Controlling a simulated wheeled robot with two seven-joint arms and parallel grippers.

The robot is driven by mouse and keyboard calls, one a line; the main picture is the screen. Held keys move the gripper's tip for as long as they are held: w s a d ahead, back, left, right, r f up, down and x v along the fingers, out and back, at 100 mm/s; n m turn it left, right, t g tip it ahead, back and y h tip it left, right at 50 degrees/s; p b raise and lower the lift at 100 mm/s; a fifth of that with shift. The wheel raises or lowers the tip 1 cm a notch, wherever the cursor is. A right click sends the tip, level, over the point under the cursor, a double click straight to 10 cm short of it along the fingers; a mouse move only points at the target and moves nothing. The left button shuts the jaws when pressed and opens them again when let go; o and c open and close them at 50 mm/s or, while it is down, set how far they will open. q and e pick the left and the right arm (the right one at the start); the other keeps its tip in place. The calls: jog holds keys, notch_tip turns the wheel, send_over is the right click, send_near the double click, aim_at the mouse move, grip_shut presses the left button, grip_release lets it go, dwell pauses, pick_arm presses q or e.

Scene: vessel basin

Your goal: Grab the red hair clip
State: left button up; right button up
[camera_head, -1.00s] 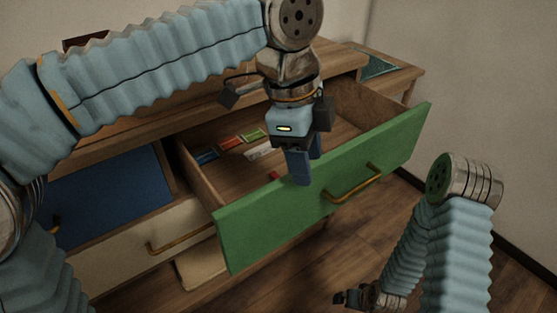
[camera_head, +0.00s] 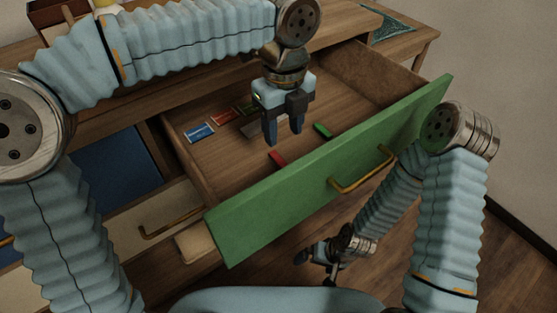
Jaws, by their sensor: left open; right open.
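A small red piece (camera_head: 278,158), apparently the hair clip, lies on the floor of the open drawer (camera_head: 195,180), close behind its green front panel (camera_head: 300,195). A second red piece (camera_head: 222,116) lies farther back at the left. My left gripper (camera_head: 283,135) is above the drawer, pointing down with its blue fingers apart and nothing between them. In the picture its fingertips are just above the nearer red piece; I cannot tell the exact height gap. My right gripper (camera_head: 316,268) is low in front of the drawer, open and away from the clip.
A green piece (camera_head: 323,130) lies right of the nearer red one. A blue piece (camera_head: 198,132) and a grey piece (camera_head: 250,130) lie at the drawer's left. The green front has a brass handle (camera_head: 362,172). The drawer's right part is clear.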

aim_at(281, 162)
pick_arm(q)
jog(key=f, duration=0.8)
jog(key=shift+s+a+f+b, duration=0.1)
jog(key=shift+s+b, duration=0.1)
jog(key=shift+b, duration=0.2)
grip_shut()
